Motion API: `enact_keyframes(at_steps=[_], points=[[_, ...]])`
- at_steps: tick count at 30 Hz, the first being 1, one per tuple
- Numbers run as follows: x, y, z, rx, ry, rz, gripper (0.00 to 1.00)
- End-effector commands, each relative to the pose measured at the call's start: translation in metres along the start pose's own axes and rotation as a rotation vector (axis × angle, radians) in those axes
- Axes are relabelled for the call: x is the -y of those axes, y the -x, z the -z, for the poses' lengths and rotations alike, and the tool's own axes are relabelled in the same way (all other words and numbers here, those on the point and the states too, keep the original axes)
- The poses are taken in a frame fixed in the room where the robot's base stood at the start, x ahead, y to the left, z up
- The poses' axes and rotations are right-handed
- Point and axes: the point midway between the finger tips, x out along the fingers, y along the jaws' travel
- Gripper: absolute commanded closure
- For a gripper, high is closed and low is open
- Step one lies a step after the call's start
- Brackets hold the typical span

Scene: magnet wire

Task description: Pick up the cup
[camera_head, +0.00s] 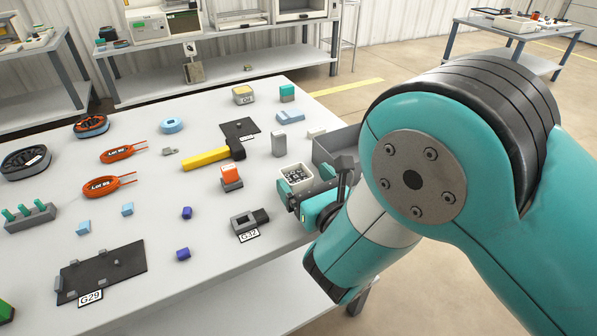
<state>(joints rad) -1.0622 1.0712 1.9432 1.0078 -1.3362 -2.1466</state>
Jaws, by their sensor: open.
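A small white cup-like container (291,174) with a squarish rim and dark pieces inside stands near the right edge of the table. My gripper (313,186) is open right beside it, on its near right side. The gripper's dark fingers overlap the container's lower right part in the picture. I cannot tell whether they touch it. Its lower part is partly hidden by the gripper.
A grey bin (335,146) stands just behind my gripper. A grey block (278,144), an orange-topped block (231,177), a yellow-handled hammer (207,158) and a grey part labelled G32 (246,221) lie nearby. Free table (160,210) lies to the left.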

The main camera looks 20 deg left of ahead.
Motion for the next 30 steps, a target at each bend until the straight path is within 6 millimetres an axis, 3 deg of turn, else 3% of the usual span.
enact_keyframes(at_steps=[1,12,26,27,30], points=[[-0.001,-0.004,-0.009,-0.001,-0.001,0.001,0.11],[-0.003,-0.030,-0.006,-0.002,-0.001,0.002,0.11],[-0.004,-0.038,0.002,0.000,0.000,0.000,0.11],[-0.003,-0.038,0.002,0.000,0.000,0.000,0.13],[-0.003,-0.038,0.002,0.000,0.000,0.000,0.36]])
